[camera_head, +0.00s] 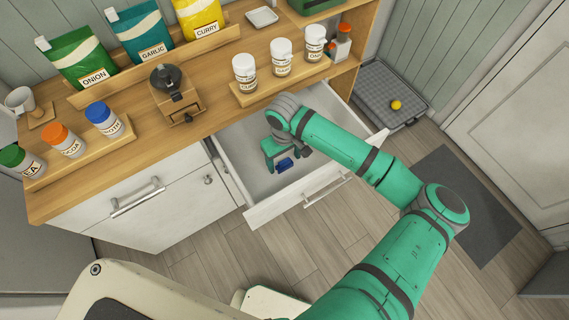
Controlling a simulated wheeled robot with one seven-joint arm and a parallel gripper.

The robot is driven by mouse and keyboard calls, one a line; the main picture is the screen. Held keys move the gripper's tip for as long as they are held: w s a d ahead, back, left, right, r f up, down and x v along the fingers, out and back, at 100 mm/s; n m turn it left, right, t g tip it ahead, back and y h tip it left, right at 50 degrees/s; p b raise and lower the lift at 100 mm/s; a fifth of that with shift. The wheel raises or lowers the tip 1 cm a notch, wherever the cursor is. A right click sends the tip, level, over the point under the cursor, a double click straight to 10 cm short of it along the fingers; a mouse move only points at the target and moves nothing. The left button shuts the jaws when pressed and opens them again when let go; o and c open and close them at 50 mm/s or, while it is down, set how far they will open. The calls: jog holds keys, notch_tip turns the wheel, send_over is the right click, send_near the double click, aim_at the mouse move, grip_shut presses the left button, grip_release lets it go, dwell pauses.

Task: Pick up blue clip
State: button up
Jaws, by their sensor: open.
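A blue clip (285,164) lies in the open drawer (246,183), toward its front part. My gripper (278,158) reaches down into the drawer, right beside the clip at its upper left. The gripper is open. The fingertips are small and partly hidden by my wrist and hand, so I cannot tell whether they touch the clip or reach around it.
The wooden counter (215,70) stands above and behind the drawer, with several jars, seasoning bags and a coffee grinder (174,93). The drawer walls surround my gripper. A grey tray with a yellow ball (396,105) is on the floor at right.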

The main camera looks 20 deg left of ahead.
jog(key=shift+f, duration=0.75)
jog(key=shift+c, duration=0.6)
jog(key=c, duration=1)
jog(key=shift+r, duration=0.1)
